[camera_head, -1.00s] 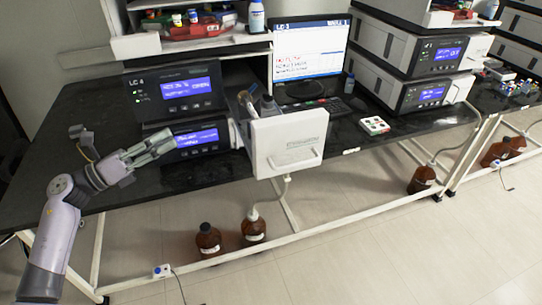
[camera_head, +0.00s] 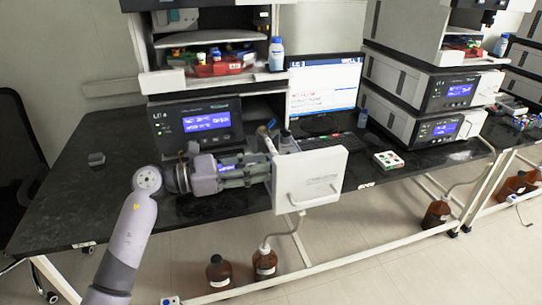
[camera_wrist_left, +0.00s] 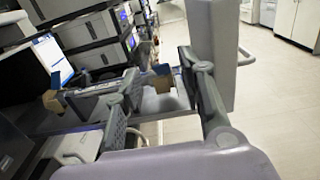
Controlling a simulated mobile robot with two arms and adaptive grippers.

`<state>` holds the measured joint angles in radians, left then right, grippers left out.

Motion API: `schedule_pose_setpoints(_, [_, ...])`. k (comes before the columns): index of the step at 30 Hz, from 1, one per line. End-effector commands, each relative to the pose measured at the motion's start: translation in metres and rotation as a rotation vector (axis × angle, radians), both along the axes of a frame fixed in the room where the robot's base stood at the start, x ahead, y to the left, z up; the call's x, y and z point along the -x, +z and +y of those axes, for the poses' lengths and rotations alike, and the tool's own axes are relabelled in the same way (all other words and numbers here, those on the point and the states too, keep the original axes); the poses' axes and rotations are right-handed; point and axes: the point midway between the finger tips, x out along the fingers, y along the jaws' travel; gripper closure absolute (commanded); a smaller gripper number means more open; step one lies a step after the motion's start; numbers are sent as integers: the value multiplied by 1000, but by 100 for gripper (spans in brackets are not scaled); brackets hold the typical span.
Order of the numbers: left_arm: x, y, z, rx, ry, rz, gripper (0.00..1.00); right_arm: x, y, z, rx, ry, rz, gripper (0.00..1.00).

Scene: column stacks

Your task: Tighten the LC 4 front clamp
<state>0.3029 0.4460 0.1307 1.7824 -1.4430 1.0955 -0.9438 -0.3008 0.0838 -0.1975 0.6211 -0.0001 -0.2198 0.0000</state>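The LC 4 stack (camera_head: 195,122) stands at the left of the bench, with a lit blue display. Its white front panel (camera_head: 312,180) with a handle stands pulled out at the bench's front edge. A pale, tan-tipped rod-shaped part (camera_head: 266,139) rises behind the panel. I cannot make out the front clamp for certain. My left gripper (camera_head: 266,172) reaches in from the left, its fingertips just at the panel's left side. In the left wrist view its fingers (camera_wrist_left: 155,72) are apart, with a small tan part and a whitish shape between them, not visibly gripped. My right gripper is out of view.
A monitor (camera_head: 325,88) and keyboard (camera_head: 328,141) stand right of the stack. A small tray of coloured caps (camera_head: 388,160) lies on the bench. Brown bottles (camera_head: 265,264) stand on the floor below. The left bench top is mostly clear, with a small grey block (camera_head: 96,159).

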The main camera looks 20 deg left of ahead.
Motion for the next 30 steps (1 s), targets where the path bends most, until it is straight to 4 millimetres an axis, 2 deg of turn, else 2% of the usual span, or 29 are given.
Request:
schedule_pose_setpoints(3, [-11,3,-17,2,-2,0,63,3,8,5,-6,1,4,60])
schedule_pose_setpoints(9, [-21,1,-31,2,-1,1,63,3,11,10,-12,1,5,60])
schedule_pose_setpoints(19, [-22,0,-33,0,0,1,64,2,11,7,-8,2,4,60])
schedule_pose_setpoints(30, [-22,0,-33,0,0,1,89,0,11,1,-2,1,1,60])
